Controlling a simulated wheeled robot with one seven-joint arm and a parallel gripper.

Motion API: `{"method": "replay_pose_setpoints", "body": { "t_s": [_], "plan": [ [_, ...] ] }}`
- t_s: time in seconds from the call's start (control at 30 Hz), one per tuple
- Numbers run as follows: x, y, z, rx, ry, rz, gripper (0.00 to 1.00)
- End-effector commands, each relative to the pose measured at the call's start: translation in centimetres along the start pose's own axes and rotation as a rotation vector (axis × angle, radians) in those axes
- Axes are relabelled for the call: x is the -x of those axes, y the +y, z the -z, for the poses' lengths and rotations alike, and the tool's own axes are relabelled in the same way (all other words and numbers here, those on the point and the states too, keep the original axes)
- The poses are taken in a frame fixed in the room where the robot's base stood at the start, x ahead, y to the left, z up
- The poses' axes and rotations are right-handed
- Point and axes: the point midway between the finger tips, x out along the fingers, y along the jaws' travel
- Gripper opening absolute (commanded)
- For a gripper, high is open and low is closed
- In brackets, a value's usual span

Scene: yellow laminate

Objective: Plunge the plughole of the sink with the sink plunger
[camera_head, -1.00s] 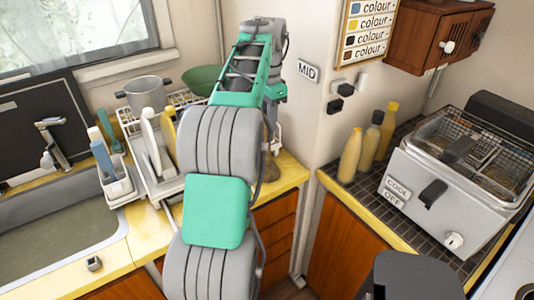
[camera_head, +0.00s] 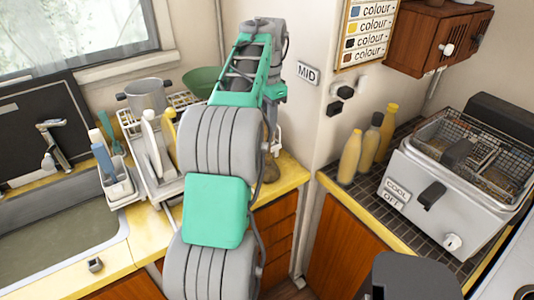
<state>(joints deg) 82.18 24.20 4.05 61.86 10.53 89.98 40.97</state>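The sink (camera_head: 60,240) is a grey-green basin at the left, set in the yellow worktop. Its plughole is not visible from here. My arm rises through the middle of the view and bends over at the top, and its far end drops behind its own links. A small brownish thing (camera_head: 271,170) shows just right of my arm on the worktop, mostly covered. I cannot tell whether it is the sink plunger; no plunger is clearly visible elsewhere.
A tap (camera_head: 53,145) stands behind the sink. A caddy (camera_head: 120,190) with brushes and a dish rack (camera_head: 165,185) stand right of the basin, with a pot (camera_head: 146,97) behind. A wall corner, yellow bottles (camera_head: 350,157) and a fryer (camera_head: 445,190) are on the right.

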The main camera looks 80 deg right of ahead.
Motion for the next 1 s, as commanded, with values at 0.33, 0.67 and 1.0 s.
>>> {"method": "replay_pose_setpoints", "body": {
  "t_s": [0.33,0.67,1.0],
  "plan": [
    [4.5,0.0,0.0,-0.001,0.001,0.002,0.0],
    [6.5,0.0,0.0,0.0,0.001,0.001,0.0],
    [6.4,0.0,0.0,0.0,0.001,0.002,0.08]
  ]
}}
